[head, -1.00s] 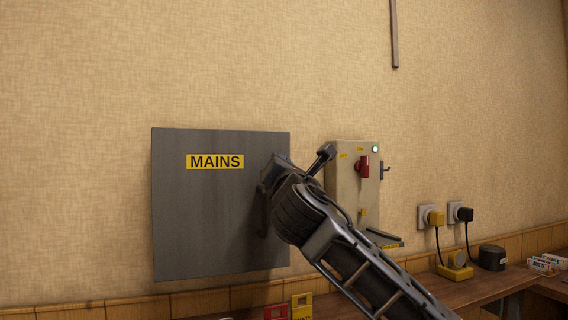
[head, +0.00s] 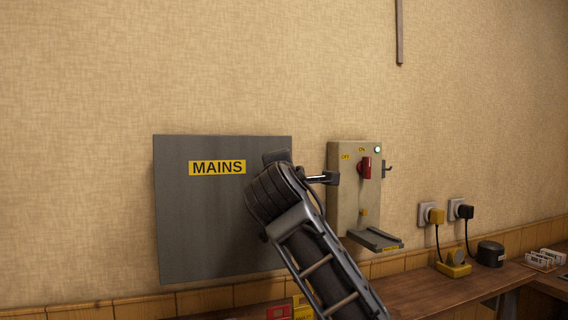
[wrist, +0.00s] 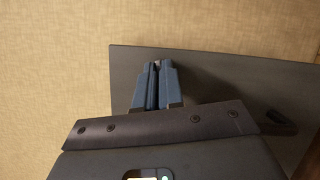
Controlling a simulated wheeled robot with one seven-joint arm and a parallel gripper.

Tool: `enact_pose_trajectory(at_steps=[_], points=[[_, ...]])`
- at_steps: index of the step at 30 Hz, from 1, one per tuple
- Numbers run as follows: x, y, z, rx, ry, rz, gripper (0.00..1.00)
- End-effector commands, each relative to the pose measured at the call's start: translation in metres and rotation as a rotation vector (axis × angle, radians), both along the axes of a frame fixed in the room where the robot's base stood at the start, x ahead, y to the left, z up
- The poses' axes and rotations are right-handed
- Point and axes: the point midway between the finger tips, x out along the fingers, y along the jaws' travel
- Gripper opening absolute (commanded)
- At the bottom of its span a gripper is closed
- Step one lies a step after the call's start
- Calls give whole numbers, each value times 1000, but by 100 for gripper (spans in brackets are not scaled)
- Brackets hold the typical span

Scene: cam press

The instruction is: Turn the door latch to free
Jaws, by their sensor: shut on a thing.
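The grey MAINS door (head: 205,225) hangs on the wall left of centre in the head view, and looks closed. Its grey face also shows in the wrist view (wrist: 215,75). My gripper is at the door's right edge, its fingers hidden by my wrist in the head view. In the wrist view my gripper (wrist: 156,66) has its two blue-grey fingers close together, shut on a small dark piece at their tips, which I take to be the door latch. The latch is mostly hidden, so its angle cannot be told.
A beige switch box (head: 345,205) with a red handle (head: 366,168) and a green lamp is close to the right of my wrist. Plugs in sockets (head: 427,213) are farther right. A wooden bench (head: 440,297) runs below, with red and yellow tags (head: 280,312) under the door.

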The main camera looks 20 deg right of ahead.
Motion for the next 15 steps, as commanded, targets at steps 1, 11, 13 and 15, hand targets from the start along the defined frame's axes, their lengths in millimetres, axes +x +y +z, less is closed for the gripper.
enact_pose_trajectory(at_steps=[1,11,13,15], points=[[0,-1,0,19,3,-3,0],[0,-1,-1,71,1,-2,0],[0,-2,-1,72,2,-3,0],[0,-2,-1,72,2,-3,0]])
